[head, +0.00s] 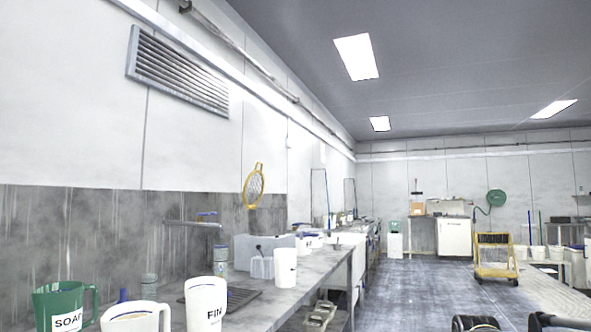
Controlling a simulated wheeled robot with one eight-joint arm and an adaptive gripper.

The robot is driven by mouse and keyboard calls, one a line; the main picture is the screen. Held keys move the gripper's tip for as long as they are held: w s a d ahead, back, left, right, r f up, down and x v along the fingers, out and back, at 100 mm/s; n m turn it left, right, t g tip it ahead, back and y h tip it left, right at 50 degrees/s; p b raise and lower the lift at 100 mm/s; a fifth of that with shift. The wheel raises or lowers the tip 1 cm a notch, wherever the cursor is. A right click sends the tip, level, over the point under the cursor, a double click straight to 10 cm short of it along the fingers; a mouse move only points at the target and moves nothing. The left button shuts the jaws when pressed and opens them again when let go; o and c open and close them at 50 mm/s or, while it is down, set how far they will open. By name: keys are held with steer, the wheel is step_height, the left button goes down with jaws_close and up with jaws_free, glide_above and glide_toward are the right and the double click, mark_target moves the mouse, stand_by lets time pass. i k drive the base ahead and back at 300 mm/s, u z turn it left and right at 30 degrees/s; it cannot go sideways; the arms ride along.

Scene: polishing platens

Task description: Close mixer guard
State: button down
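A yellow wire-mesh guard (255,187) stands upright above the counter on the left, in front of the stained wall panel. It looks raised, with its mesh face turned partly sideways. A light grey box-like body (264,250) sits below it on the counter; I cannot tell whether the guard is joined to it. The mixer bowl cannot be made out. My gripper cannot be made out in this view. Dark rounded parts at the bottom right edge may belong to my arm, but they are cut off.
The long grey counter (325,268) holds a green soap jug (66,305), white jugs (206,302), a white container (285,267) and a tap (207,224). A yellow cart (495,257) stands on the right. The floor (425,284) between counter and cart is clear.

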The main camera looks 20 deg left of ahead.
mark_target(255, 185)
steer(key=z, duration=1.5)
steer(key=i, duration=1.7)
steer(key=u, duration=3.7)
steer(key=i, duration=0.1)
